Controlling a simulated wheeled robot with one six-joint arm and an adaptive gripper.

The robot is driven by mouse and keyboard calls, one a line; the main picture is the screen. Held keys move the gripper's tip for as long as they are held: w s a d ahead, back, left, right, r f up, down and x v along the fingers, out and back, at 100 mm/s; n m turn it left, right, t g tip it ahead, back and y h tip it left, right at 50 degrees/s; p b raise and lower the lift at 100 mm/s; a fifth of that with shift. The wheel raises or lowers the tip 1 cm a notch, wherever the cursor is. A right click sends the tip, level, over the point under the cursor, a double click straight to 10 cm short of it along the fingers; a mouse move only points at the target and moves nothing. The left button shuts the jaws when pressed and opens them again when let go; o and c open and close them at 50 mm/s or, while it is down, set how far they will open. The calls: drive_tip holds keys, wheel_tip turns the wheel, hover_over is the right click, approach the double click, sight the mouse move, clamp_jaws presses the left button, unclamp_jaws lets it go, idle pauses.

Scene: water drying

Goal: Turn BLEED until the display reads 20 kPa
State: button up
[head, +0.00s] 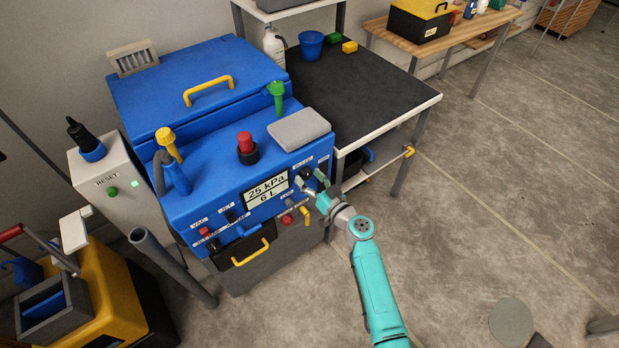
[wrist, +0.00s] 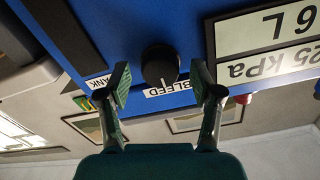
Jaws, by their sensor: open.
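The display (head: 267,190) on the blue machine's front reads 25 kPa above 6 L. It also shows upside down in the wrist view (wrist: 267,48). The BLEED knob (wrist: 160,66) is round and black with a white mark that points at its BLEED label (wrist: 167,90). In the head view the knob is beside the display's right end, close to my gripper (head: 318,188). My gripper (wrist: 162,84) is open. Its two green-padded fingers stand on either side of the knob in the wrist view, with visible gaps. I cannot tell whether the tips reach the knob's depth.
Other switches sit left of the display. A dark-topped table (head: 365,85) stands right behind. The floor to the right is mostly clear.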

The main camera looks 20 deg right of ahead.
drive_tip(key=shift+w, duration=0.15)
drive_tip(key=c, duration=1.1)
drive_tip(key=shift+c, duration=0.2)
